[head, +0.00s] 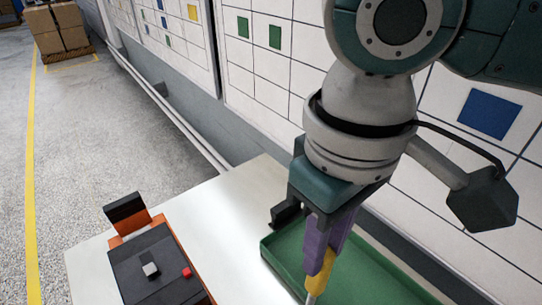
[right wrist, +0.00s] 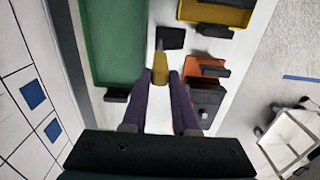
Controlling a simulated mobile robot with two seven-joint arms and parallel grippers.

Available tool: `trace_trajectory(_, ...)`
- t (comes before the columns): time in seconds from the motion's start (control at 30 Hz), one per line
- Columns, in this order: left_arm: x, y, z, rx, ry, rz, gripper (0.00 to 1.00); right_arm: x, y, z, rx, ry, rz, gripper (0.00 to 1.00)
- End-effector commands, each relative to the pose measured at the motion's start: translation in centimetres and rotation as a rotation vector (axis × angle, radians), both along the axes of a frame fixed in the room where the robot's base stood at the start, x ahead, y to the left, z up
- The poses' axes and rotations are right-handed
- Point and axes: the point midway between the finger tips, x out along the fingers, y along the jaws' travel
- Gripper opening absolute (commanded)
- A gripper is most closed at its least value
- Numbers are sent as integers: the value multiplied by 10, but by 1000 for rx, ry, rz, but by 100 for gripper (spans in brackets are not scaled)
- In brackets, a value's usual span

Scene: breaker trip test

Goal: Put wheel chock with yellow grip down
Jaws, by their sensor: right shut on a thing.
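My right gripper (head: 322,246) has purple fingers and points down. It is shut on the wheel chock with yellow grip (head: 319,276), of which I see a yellow part and a thin light grey tip. The right wrist view shows the yellow grip (right wrist: 160,68) between the purple fingertips (right wrist: 161,80). In the head view it overlaps the near part of the green tray (head: 268,256); in the right wrist view it shows beside the tray's edge, over the white table (head: 215,215). I cannot tell whether its tip touches anything. My left gripper is out of view.
A black box with an orange base (head: 155,270) and a grey and a red button stands on the table at left. The right wrist view shows a small black block (right wrist: 171,38) and a yellow tray (right wrist: 215,14). A tiled wall (head: 270,60) runs behind the table.

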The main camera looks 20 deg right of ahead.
Motion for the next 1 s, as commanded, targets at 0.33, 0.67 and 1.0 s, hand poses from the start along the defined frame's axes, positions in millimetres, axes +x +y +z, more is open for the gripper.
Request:
trace_trajectory(0.33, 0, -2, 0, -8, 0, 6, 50, 0, 0, -2, 0, 0, 1, 42)
trace_trajectory(0.67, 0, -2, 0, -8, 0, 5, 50, 0, 0, -2, 0, 0, 0, 57)
trace_trajectory(1.0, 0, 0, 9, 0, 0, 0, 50, 1, 0, 42, 3, -4, 1, 57)
